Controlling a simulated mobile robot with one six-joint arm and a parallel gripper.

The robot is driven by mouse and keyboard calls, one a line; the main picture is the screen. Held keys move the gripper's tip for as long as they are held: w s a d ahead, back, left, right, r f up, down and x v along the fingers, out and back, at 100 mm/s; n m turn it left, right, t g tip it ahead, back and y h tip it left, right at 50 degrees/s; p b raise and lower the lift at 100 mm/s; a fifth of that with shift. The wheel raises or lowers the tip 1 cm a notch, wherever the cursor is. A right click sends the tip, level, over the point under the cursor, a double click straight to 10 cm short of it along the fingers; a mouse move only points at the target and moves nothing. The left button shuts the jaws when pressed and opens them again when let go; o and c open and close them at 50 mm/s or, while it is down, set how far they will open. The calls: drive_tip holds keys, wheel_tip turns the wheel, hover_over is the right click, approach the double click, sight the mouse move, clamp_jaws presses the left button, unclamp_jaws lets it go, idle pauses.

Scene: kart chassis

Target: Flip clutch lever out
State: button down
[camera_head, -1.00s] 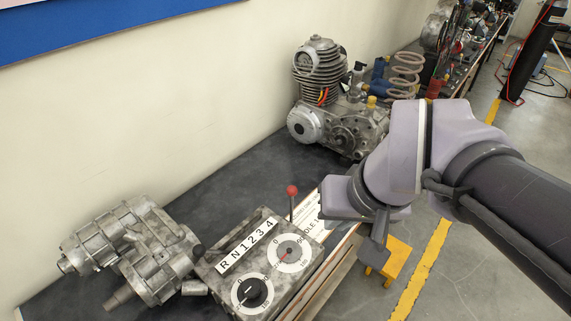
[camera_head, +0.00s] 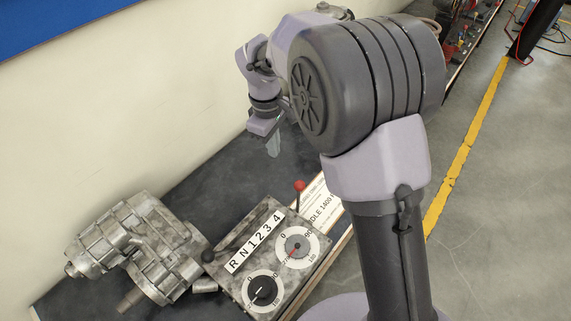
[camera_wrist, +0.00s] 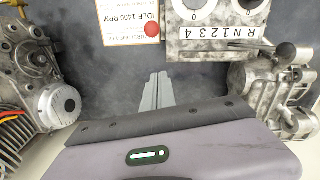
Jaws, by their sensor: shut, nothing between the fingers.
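The grey metal control box (camera_head: 225,288) sits on the dark bench. A short upright lever with a red ball knob (camera_head: 300,186) stands at its far corner; the ball also shows in the wrist view (camera_wrist: 152,29). A black-knobbed lever (camera_head: 208,256) leans out at the box's left side, and its knob is in the wrist view (camera_wrist: 286,51). No marking shows which one is the clutch lever. My gripper (camera_head: 274,148) is shut and empty, pointing down above the bench beyond the box. In the wrist view its fingers (camera_wrist: 157,92) are together, apart from both levers.
The box carries an "R N 1 2 3 4" strip (camera_head: 254,242) and two dials. A metal gearbox (camera_head: 135,245) lies left of it. An engine (camera_wrist: 38,85) stands at the left in the wrist view. An "IDLE 1400 RPM" sheet (camera_head: 322,200) lies beside the box. Dark bench between is clear.

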drive_tip(key=s+d+f+b, duration=0.1)
drive_tip(key=d+f+b, duration=0.3)
drive_tip(key=f, duration=0.6)
drive_tip(key=shift+s, duration=0.3)
drive_tip(key=shift+s+d+f+b, duration=0.1)
drive_tip(key=shift+d+b, duration=0.05)
drive_tip(key=shift+b, duration=0.15)
drive_tip(key=s+d+f+t+y+b, duration=0.1)
drive_tip(key=s+d+f+y+b, duration=0.1)
drive_tip(key=s+d+b, duration=0.6)
drive_tip(key=shift+s+d+f+t+b, duration=0.35)
drive_tip(key=shift+d+f, duration=0.2)
drive_tip(key=shift+d, duration=0.7)
